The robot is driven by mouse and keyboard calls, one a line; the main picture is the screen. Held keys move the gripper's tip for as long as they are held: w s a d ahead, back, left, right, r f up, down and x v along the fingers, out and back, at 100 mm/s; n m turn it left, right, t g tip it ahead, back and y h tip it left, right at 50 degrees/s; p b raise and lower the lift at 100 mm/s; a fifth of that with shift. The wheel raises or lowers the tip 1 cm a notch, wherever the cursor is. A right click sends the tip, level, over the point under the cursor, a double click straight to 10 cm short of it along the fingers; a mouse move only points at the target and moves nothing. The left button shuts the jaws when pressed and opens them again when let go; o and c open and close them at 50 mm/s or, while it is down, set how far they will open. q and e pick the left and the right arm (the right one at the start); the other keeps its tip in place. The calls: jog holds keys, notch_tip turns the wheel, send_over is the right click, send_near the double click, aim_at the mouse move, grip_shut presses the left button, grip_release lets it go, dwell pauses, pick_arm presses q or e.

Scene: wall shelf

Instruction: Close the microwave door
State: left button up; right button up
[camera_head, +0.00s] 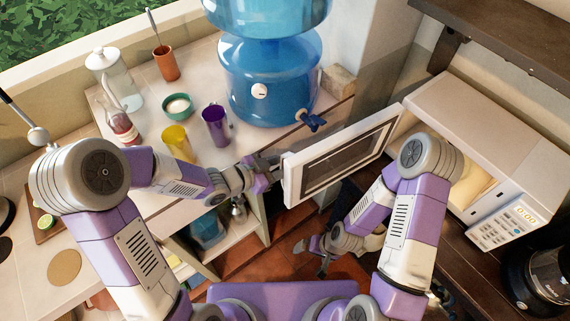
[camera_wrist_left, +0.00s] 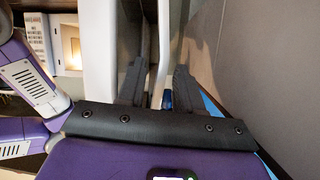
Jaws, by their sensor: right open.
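The white microwave (camera_head: 515,150) sits on the dark shelf at the right. Its door (camera_head: 292,178) stands wide open, swung out to the left, with a dark window. My left gripper (camera_head: 272,170) is at the door's free edge, its fingertips partly hidden in the head view. In the left wrist view, its two fingers (camera_wrist_left: 157,88) are apart, with a white bar (camera_wrist_left: 164,40), probably the door handle, running between them. A gap shows beside the bar; contact cannot be made out. My right gripper (camera_head: 312,256) is open and empty, low over the floor below the door.
A blue water dispenser (camera_head: 265,85) stands on the counter behind the door. A purple cup (camera_head: 216,125), a yellow cup (camera_head: 177,142) and a green bowl (camera_head: 178,106) stand left of it. A coffee maker (camera_head: 545,270) is at lower right. A dark wooden shelf (camera_head: 510,45) hangs above the microwave.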

pick_arm(q)
jog(key=shift+x, duration=0.8)
grip_shut()
